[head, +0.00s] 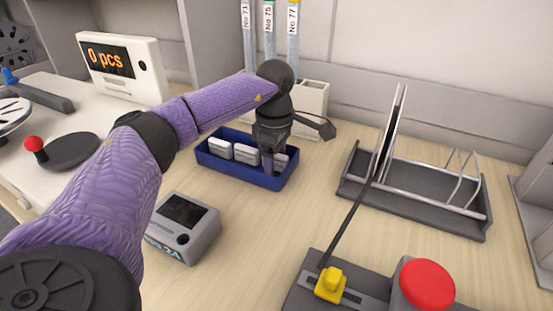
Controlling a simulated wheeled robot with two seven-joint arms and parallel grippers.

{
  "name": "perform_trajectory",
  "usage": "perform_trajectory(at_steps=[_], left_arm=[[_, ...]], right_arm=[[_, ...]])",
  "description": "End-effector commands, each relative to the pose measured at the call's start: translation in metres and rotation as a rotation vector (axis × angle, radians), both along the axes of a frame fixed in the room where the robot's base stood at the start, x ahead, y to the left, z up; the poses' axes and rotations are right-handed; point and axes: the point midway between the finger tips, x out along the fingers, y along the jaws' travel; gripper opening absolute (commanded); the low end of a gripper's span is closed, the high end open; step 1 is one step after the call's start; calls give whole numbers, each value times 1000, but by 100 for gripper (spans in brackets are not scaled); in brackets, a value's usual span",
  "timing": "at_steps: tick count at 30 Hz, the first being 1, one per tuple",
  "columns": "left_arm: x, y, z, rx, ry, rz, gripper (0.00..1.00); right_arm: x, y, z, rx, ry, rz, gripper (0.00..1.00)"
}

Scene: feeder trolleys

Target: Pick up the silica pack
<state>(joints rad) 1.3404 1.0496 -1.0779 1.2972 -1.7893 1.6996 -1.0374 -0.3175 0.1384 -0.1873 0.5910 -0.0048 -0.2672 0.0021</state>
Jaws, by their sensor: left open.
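Several white packs, which look like the silica packs, stand in a row in a blue tray (222,172). The left pack (220,148) and the middle pack (246,154) show clearly. Another white pack (281,160) at the right end is partly hidden by my left gripper (268,163). That gripper points down into the right part of the tray, with its fingers at or beside the right pack. It is open; I cannot tell whether it touches the pack. My right gripper is not in view.
A grey device with a dark screen (183,227) stands in front of the tray. A wire rack (420,190) is to the right. A red button (427,284) and a yellow lever (331,284) are at the front right. A counter display (122,66) stands behind left.

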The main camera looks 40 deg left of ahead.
Motion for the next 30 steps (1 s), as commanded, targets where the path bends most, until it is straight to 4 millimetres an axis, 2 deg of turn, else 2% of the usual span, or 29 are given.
perform_trajectory(at_steps=[2,9,11,12,23,26,30], left_arm=[[0,0,2,-1,-1,0,66],[0,0,2,-1,-1,0,15],[0,0,2,-1,-1,0,3],[0,0,2,-1,-1,0,0],[0,0,6,-1,-3,0,0],[1,0,30,-1,-8,0,0],[1,-1,70,-1,-8,-1,0]], right_arm=[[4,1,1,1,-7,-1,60],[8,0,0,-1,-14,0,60],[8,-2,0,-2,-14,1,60],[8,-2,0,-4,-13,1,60],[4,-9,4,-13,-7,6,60],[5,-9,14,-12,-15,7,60],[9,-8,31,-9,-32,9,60]])
